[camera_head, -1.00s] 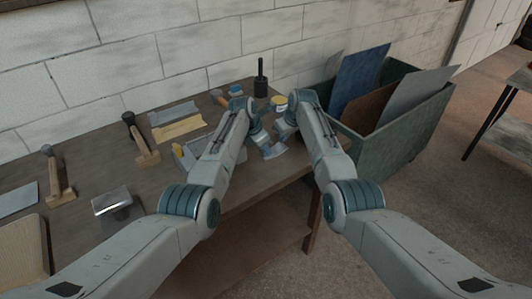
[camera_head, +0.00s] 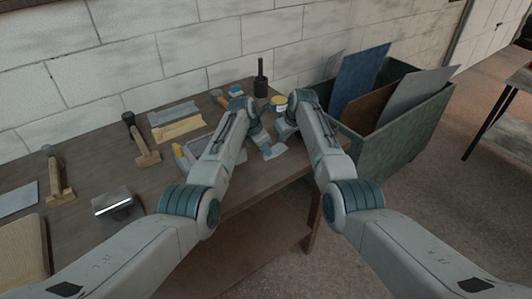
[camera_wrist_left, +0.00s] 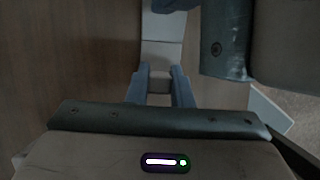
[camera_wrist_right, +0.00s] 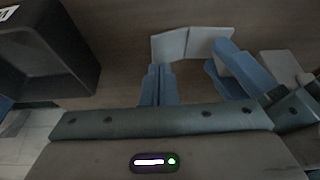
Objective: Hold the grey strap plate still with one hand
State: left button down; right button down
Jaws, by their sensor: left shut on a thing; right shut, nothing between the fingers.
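The grey strap plate (camera_head: 275,152) is a small pale piece low over the right end of the bench. In the left wrist view the plate (camera_wrist_left: 162,50) runs up from between my left fingers (camera_wrist_left: 160,88), which are shut on its near end. The right wrist view shows the plate (camera_wrist_right: 190,44) as two faces meeting at a crease, beyond my right fingertips (camera_wrist_right: 158,72). My right gripper is shut and empty, close beside the plate; I cannot tell whether it touches. In the head view my forearms partly hide both grippers.
A green bin (camera_head: 385,153) with upright sheets stands close to the right. The front bench edge is near the grippers.

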notch_tip(320, 180, up, 8)
dwell(1.0)
pick_arm(q)
jog(key=c, duration=1.2)
grip_release()
